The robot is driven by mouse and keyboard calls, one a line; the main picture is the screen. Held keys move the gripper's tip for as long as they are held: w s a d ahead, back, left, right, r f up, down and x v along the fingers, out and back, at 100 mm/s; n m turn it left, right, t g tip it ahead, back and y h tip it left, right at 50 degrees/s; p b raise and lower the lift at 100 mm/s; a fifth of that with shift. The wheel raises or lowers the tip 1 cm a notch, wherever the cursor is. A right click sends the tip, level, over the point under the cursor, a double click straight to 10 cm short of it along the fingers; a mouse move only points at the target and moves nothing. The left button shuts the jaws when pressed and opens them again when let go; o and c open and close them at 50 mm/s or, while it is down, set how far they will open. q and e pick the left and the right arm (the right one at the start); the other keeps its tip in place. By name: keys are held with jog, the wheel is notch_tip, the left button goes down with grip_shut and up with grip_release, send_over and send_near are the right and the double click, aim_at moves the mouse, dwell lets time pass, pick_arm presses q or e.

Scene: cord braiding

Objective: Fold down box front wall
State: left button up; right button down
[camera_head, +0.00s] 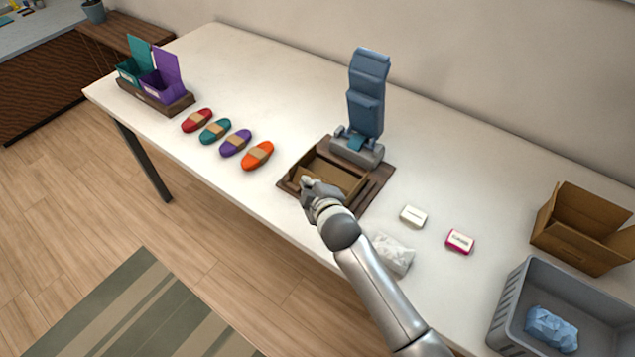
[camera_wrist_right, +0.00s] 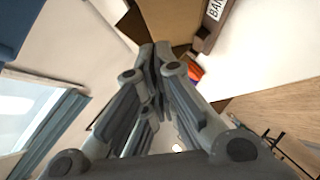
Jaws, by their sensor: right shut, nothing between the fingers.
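A low brown box (camera_head: 346,177) lies open at the top on a dark wooden board (camera_head: 377,182) near the middle of the table. My right gripper (camera_head: 308,183) is shut and empty at the near side of this box, covering part of its front wall. Whether the fingers touch the wall I cannot tell. In the right wrist view the closed fingers (camera_wrist_right: 154,52) point at a brown cardboard surface (camera_wrist_right: 166,18). My left gripper is not in view.
A blue-grey stand (camera_head: 366,95) rises behind the box. Several coloured cord bundles (camera_head: 235,143) lie to the left. Two small packs (camera_head: 413,216) and a crumpled white bag (camera_head: 391,254) lie right of my arm. A cardboard box (camera_head: 575,232) and grey crate (camera_head: 511,307) stand far right.

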aim_at(314, 176)
jog(key=shift+w+d+f, duration=0.55)
jog(key=shift+w+f, duration=0.1)
jog(key=shift+w+d+f, duration=0.15)
jog(key=shift+w+f, duration=0.1)
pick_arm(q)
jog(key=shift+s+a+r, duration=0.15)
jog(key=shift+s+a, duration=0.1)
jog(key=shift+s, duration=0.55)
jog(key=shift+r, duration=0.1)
pick_arm(e)
jog(key=shift+w+d+r+p, duration=0.1)
jog(key=shift+r+p, duration=0.05)
jog(key=shift+p, duration=0.45)
pick_arm(q)
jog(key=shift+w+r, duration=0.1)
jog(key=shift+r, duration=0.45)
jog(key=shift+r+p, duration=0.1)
jog(key=shift+p, duration=0.2)
pick_arm(e)
jog(key=shift+d+g, duration=0.1)
jog(key=shift+g, duration=0.2)
